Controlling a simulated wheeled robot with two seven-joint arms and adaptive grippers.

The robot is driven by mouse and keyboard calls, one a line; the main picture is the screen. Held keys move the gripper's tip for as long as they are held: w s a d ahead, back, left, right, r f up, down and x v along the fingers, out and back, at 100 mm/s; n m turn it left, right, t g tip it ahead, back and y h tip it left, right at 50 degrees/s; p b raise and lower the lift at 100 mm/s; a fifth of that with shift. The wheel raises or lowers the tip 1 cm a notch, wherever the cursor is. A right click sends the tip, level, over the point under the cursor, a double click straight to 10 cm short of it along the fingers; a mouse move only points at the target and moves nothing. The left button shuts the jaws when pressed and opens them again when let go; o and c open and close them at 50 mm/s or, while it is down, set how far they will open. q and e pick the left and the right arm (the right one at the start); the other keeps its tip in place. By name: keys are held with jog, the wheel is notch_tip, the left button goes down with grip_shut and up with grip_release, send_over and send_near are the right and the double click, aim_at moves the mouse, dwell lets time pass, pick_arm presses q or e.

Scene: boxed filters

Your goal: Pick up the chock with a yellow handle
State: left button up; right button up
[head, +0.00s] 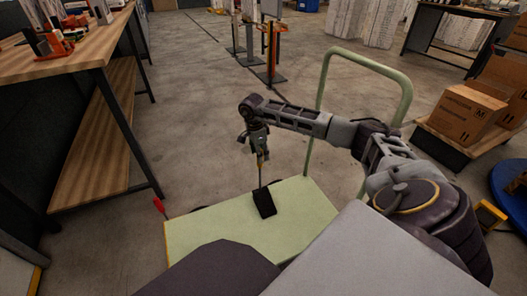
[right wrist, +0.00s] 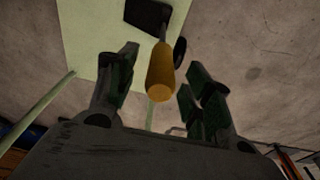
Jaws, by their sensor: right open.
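The chock is a black block (head: 264,203) with a thin rod rising from it. It rests on the pale green cart platform (head: 205,225), and its block shows at the top of the right wrist view (right wrist: 148,14). Its yellow handle (right wrist: 160,68) appears in the right wrist view between the open fingers of my right gripper (right wrist: 158,78), with a visible gap on both sides. In the head view my right gripper (head: 259,150) is above the block, at the upper end of the rod, and partly hides the handle. My left gripper is not in view.
The cart has a green tubular push handle (head: 407,80) behind my right arm. A wooden workbench (head: 75,62) stands at the left. Cardboard boxes (head: 465,112) sit on a low platform at the right. Open concrete floor lies beyond the cart.

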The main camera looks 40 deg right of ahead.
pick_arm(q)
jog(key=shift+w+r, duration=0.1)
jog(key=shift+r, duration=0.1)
pick_arm(e)
jog(key=shift+c, duration=0.4)
jog(key=shift+c, duration=1.3)
jog(key=c, duration=0.7)
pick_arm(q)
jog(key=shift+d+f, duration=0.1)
pick_arm(e)
grip_shut()
jog(key=shift+r, duration=0.15)
